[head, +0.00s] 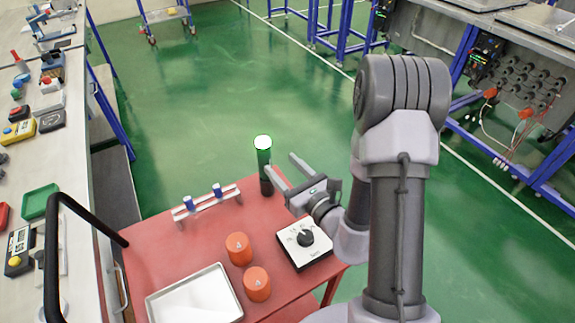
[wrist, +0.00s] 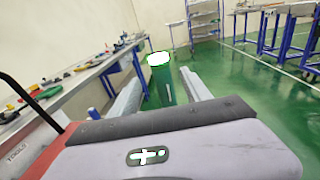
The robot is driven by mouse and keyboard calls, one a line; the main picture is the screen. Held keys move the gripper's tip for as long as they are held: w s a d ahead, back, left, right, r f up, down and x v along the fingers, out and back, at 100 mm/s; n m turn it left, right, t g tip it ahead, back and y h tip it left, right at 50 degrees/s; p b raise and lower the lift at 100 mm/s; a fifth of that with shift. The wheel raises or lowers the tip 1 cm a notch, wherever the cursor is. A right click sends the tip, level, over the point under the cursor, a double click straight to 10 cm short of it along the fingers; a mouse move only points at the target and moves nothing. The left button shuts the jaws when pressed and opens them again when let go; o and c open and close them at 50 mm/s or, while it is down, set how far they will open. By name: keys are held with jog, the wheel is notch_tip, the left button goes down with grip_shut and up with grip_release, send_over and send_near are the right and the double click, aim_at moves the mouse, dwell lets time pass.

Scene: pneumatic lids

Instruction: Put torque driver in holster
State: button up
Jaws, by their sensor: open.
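A green upright cylinder with a bright white top (head: 264,158) stands at the far edge of the red cart; it looks like the torque driver. Its lower end goes into a dark part (head: 266,187), perhaps the holster, though I cannot tell. My gripper (head: 280,163) is open, its two fingers just right of the cylinder in the head view. In the wrist view the green cylinder (wrist: 161,78) shows between the fingertips, a little beyond or level with them. Contact cannot be made out. Nothing is held.
The red cart (head: 150,262) carries a grey rack with two blue pieces (head: 206,203), two orange cylinders (head: 238,249), a white box with a black knob (head: 304,243) and a metal tray (head: 194,299). A cluttered bench (head: 75,165) runs along the left. Green floor lies open beyond.

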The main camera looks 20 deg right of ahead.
jog(key=s+a+r+n+g+y+p, duration=0.4)
jog(key=a+r+n+y, duration=0.4)
jog(key=a+r, duration=0.25)
jog(key=s+a+r+n+g+y, duration=0.1)
jog(key=s+a+r+n+g, duration=0.2)
jog(key=s+a+n+g, duration=0.3)
jog(key=s+a+r+n+g+y, duration=0.1)
jog(key=s+a+r+n+g, duration=0.25)
jog(key=s+n+g, duration=0.35)
jog(key=s+d+f+n+h, duration=0.3)
jog(key=s+d+n+h, duration=0.2)
jog(key=s+h, duration=0.35)
jog(key=w+d+r+n+t+h, duration=0.2)
jog(key=d+r+t+h, duration=0.2)
jog(key=d, duration=0.4)
jog(key=shift+w+d+r+t, duration=0.2)
jog(key=shift+w+r+t, duration=0.2)
jog(key=shift+t, duration=0.4)
